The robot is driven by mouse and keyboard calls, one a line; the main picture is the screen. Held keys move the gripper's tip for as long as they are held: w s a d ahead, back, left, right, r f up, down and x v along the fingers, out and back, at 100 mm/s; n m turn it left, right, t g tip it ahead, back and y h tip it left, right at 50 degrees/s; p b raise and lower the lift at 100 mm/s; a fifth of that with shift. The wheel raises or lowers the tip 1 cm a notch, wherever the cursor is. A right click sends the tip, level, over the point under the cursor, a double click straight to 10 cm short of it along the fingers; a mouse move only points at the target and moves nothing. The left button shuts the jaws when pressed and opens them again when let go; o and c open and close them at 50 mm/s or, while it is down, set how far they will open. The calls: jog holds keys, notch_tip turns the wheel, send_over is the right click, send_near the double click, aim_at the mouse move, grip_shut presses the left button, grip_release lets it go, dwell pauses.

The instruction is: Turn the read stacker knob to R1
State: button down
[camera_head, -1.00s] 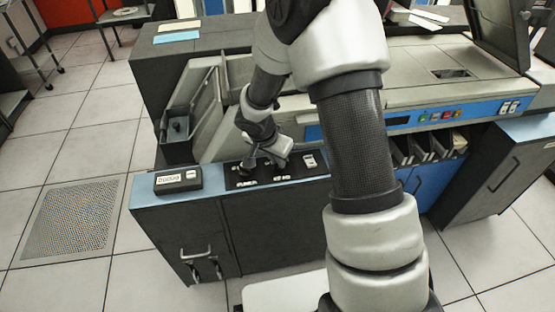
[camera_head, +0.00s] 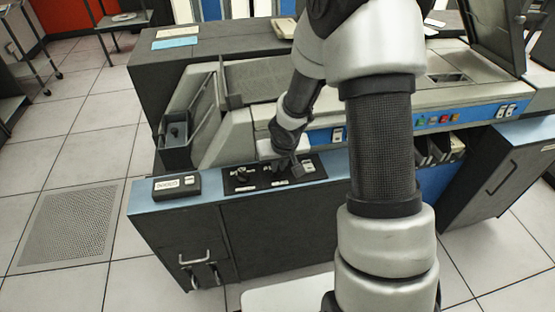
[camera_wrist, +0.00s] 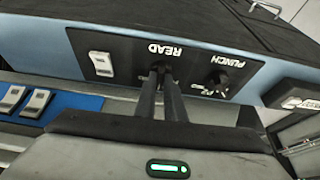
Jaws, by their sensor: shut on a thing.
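The read stacker knob (camera_wrist: 163,67) sits on the black control panel (camera_wrist: 125,62), under the READ label in the wrist view, where the lettering is upside down. My gripper (camera_wrist: 164,76) is shut on this knob, and its two dark fingers hide most of it. The knob's pointer and position marks, R1 included, cannot be read. In the head view my gripper (camera_head: 281,167) reaches down to the panel (camera_head: 262,181). The punch knob (camera_wrist: 219,79) is beside it, free of my fingers; it also shows in the head view (camera_head: 242,175).
A white rocker switch (camera_wrist: 101,64) is on the panel's other side. A small black box (camera_head: 176,186) lies on the blue cabinet top (camera_head: 145,202), left of the panel. The card machine with a blue button strip (camera_head: 435,119) stands behind. Open tiled floor lies to the left.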

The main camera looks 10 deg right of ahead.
jog(key=n+p, duration=0.1)
jog(key=p, duration=0.1)
jog(key=n+y+p, duration=0.1)
jog(key=p, duration=0.1)
jog(key=r+n+p, duration=0.1)
jog(key=p, duration=0.1)
jog(key=shift+d+n+y, duration=0.25)
jog(key=shift+n+y, duration=0.05)
jog(key=n+p, duration=0.2)
jog(key=p, duration=0.3)
jog(key=shift+n+g+y, duration=0.3)
jog(key=shift+g+y, duration=0.1)
jog(key=p, duration=0.1)
jog(key=n+p, duration=0.1)
jog(key=p, duration=0.1)
jog(key=shift+w+d+f+n+y, duration=0.1)
jog(key=shift+f+n+y, duration=0.15)
jog(key=shift+n+y, duration=0.05)
jog(key=shift+f+n+p, duration=0.15)
jog(key=shift+n+p, duration=0.25)
jog(key=shift+p, duration=0.4)
jog(key=shift+f+g, duration=0.1)
jog(key=shift+g, duration=0.2)
jog(key=c, duration=1.8)
grip_release()
jog(key=shift+c, duration=0.2)
